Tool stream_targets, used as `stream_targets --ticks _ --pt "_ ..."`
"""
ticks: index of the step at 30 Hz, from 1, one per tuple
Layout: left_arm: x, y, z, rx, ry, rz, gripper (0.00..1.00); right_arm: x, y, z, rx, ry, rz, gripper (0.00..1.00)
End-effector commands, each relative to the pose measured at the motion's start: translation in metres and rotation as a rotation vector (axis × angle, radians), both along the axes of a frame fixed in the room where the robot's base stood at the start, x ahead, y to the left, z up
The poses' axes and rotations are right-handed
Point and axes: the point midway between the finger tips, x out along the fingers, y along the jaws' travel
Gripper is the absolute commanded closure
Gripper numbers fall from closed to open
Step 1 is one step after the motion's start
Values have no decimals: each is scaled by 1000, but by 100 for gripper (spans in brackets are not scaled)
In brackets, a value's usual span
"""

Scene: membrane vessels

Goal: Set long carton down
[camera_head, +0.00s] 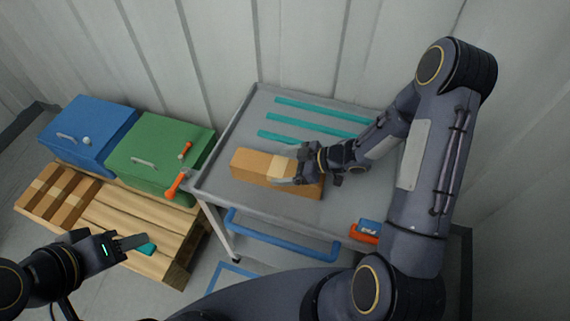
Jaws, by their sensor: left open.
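The long carton (251,166) is brown with a paler band across it. It lies lengthwise on the grey table top (222,181), near its left front part. My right gripper (287,169) is at the carton's right half, with its fingers spread over the band area. The hand hides part of the carton, and whether the fingers press on it cannot be made out. My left gripper (140,244) is open and empty at the lower left, over the pallet's front edge and away from the carton.
Teal strips (306,125) mark the table's back part. A small red and blue item (366,231) is at the front right, and a blue rail (280,235) runs along the front. Blue (92,130) and green (158,152) boxes stand on a wooden pallet (150,217) at left.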

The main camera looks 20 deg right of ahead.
Motion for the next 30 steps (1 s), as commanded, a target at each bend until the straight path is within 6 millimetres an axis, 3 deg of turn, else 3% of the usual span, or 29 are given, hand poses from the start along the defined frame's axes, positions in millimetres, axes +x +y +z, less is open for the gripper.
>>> stream_targets --ticks 11,24,30 --pt "0 0 3 0 0 0 57 -1 -2 5 0 0 -1 10" --pt "0 0 1 0 0 0 57 -34 -68 45 -2 -2 -4 10" --pt "0 0 2 0 0 0 57 -45 -88 58 0 -1 -2 10"
